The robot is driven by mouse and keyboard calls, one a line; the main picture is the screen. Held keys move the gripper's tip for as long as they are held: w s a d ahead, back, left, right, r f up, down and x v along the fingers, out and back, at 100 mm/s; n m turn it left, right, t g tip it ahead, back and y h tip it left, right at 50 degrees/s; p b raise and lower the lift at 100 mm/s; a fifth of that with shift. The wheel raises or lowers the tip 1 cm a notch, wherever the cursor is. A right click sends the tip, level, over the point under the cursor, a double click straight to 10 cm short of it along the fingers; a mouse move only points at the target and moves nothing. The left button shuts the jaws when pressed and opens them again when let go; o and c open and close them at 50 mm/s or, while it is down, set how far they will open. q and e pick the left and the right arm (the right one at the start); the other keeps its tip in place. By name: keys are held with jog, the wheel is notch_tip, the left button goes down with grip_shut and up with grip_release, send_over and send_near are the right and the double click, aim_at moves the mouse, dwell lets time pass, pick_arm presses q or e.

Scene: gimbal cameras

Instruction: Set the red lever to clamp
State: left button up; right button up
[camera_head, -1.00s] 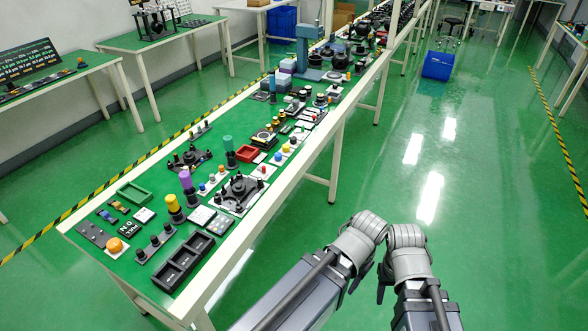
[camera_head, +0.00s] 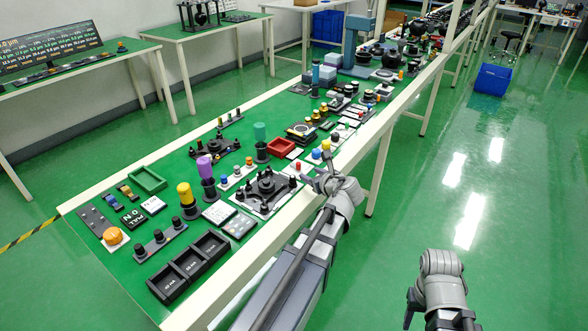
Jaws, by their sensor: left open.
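A small red-topped part (camera_head: 298,165) stands on a pale base near the table's right edge, beside a blue-topped part (camera_head: 316,155) and a yellow-topped part (camera_head: 326,146). At this size I cannot tell whether the red part is the lever or how it is set. My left gripper (camera_head: 317,174) is open and empty over the table's right edge, just right of the red part and apart from it as far as I can see. It hides a little of the table there. My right gripper (camera_head: 411,303) hangs over the floor, away from the table; its fingers are unclear.
The green table (camera_head: 108,185) is crowded. A black fixture (camera_head: 267,188), a red tray (camera_head: 281,147) and a keypad-like block (camera_head: 238,225) lie near my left gripper. A black compartment box (camera_head: 188,267) is at the front.

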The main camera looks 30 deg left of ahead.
aim_at(300, 164)
pick_arm(q)
jog(key=shift+w+a+r+m+y, duration=0.15)
jog(key=shift+w+a+m, duration=0.2)
jog(key=shift+a, duration=0.25)
jog(key=shift+w+a+r+m+y, duration=0.15)
jog(key=shift+w+a+m, duration=0.1)
jog(key=shift+a+m, duration=0.25)
jog(key=b+x, duration=0.3)
jog(key=x, duration=0.3)
jog(key=shift+w+a+f, duration=0.15)
jog(key=shift+w+f, duration=0.1)
jog(key=shift+w+a+f, duration=0.15)
jog(key=shift+w+a, duration=0.15)
jog(key=shift+a, duration=0.2)
grip_shut()
